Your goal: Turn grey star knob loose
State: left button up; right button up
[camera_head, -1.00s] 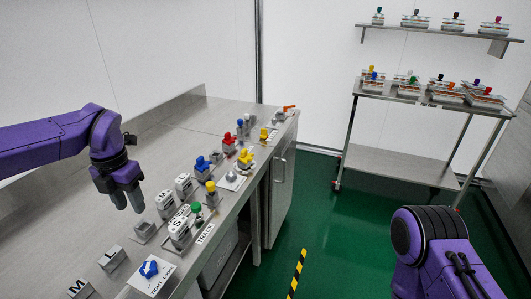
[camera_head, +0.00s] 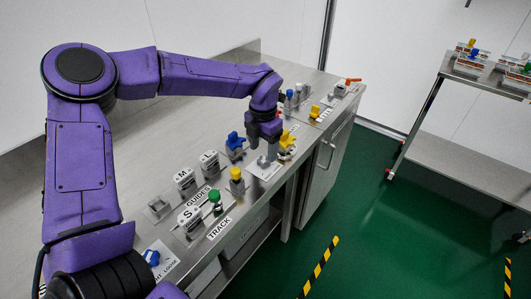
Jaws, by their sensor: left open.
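The grey star knob (camera_head: 263,161) sits on a pale labelled plate (camera_head: 258,172) near the front edge of the steel bench, small and partly covered by my fingers. My left gripper (camera_head: 268,150) points down right at the knob, with its grey fingers open. I cannot tell whether the fingers touch the knob or stand just above it. My right gripper is out of view.
A yellow knob (camera_head: 288,138) stands close to the right of my left gripper and a blue one (camera_head: 235,140) to its left. Yellow (camera_head: 236,174) and green (camera_head: 215,196) knobs stand nearer. A shelf rack (camera_head: 440,150) stands right across green floor.

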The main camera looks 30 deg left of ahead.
aim_at(265, 159)
pick_arm(q)
jog(key=f, duration=0.3)
jog(key=shift+w+d, duration=0.1)
jog(key=shift+w, duration=0.25)
jog(key=shift+f, duration=0.25)
jog(key=shift+s, duration=0.25)
jog(key=shift+w, duration=0.1)
jog(key=c, duration=1.1)
jog(key=shift+o, duration=0.2)
